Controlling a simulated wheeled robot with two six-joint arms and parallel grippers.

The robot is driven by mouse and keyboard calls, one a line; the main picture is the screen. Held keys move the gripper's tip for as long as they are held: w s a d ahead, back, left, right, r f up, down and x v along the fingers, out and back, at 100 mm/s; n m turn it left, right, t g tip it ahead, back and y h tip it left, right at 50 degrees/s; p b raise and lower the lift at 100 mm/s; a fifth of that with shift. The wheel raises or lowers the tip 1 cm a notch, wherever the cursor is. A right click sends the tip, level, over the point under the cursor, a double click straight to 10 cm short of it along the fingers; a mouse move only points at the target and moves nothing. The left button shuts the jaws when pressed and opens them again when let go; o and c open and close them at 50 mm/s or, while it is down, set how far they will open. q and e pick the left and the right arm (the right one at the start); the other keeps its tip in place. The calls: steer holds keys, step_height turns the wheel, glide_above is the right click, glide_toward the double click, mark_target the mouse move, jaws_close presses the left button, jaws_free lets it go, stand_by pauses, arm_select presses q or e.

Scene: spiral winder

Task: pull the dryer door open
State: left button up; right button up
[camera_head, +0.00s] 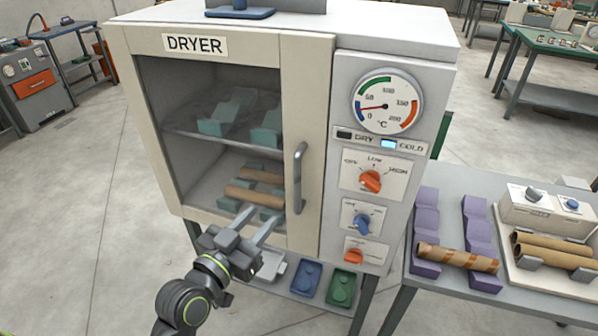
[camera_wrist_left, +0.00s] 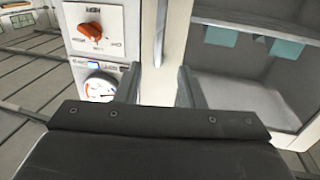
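The dryer door (camera_head: 305,130) is a cream frame around a large window, and it looks closed. Its vertical grey handle (camera_head: 298,178) is on the right side of the frame. My left gripper (camera_head: 262,220) is open and empty, in front of the door's lower part, below and left of the handle in the head view. In the left wrist view the two fingers (camera_wrist_left: 158,88) stand apart, with the handle (camera_wrist_left: 160,35) showing ahead between them. I see no contact with the handle. My right gripper is not in view.
The control panel (camera_head: 375,170) with a dial and knobs is right of the door. Inside, brown tubes (camera_head: 255,195) rest on teal cradles. Blue and green trays (camera_head: 342,287) sit on a shelf below. A side table (camera_head: 420,297) with purple cradles stands right.

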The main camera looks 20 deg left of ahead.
mark_target(296, 180)
arm_select(q)
steer(key=p+x, duration=0.4)
steer(key=x, duration=1)
steer(key=shift+s, duration=0.1)
steer(key=shift+w+d+f, duration=0.1)
steer(key=shift+w+d, duration=0.1)
steer(key=shift+w, duration=0.5)
jaws_close()
